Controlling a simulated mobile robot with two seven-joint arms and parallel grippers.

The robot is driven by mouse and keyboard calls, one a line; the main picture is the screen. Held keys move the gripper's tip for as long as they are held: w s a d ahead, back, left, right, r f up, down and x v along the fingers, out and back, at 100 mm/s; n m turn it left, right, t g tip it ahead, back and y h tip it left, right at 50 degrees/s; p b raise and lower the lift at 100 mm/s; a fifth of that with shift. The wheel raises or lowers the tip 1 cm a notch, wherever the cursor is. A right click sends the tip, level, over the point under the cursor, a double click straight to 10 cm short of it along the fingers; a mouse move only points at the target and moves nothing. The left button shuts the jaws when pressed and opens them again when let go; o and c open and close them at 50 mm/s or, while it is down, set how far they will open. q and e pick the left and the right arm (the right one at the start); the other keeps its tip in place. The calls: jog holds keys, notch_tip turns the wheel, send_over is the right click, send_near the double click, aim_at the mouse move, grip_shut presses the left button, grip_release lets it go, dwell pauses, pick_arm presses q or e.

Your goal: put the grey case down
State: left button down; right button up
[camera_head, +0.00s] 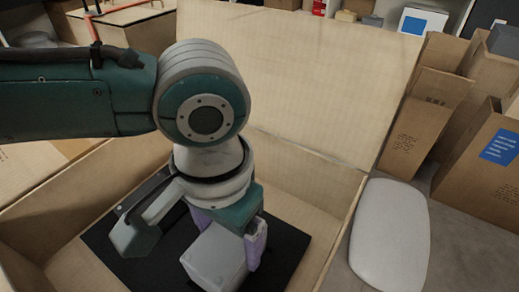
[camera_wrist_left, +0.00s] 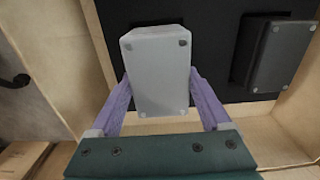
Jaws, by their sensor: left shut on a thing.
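The grey case (camera_head: 215,258) is a light grey box with rounded edges, low in the head view. My left gripper (camera_head: 230,232) comes down over it, with its purple fingers shut on its two sides. In the left wrist view the case (camera_wrist_left: 157,72) sits between the purple fingers of the gripper (camera_wrist_left: 160,88), with small round feet or screws at its corners. Behind the case is a flat black panel (camera_head: 291,240) inside an open carton (camera_head: 305,185). I cannot tell whether the case touches the panel. My right gripper is not in view.
A dark grey box (camera_wrist_left: 274,57) lies on the black panel in the left wrist view. The carton's walls and raised flap surround the arm. A white rounded object (camera_head: 390,237) lies outside on the right, near open cartons (camera_head: 484,160). Some panel beside the case is bare.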

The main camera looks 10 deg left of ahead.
aim_at(228, 242)
pick_arm(q)
notch_tip(228, 242, down, 3)
jog(key=shift+r+b, duration=0.1)
jog(key=shift+b, duration=0.5)
jog(key=shift+r, duration=0.15)
jog(key=shift+f, duration=0.4)
grip_release()
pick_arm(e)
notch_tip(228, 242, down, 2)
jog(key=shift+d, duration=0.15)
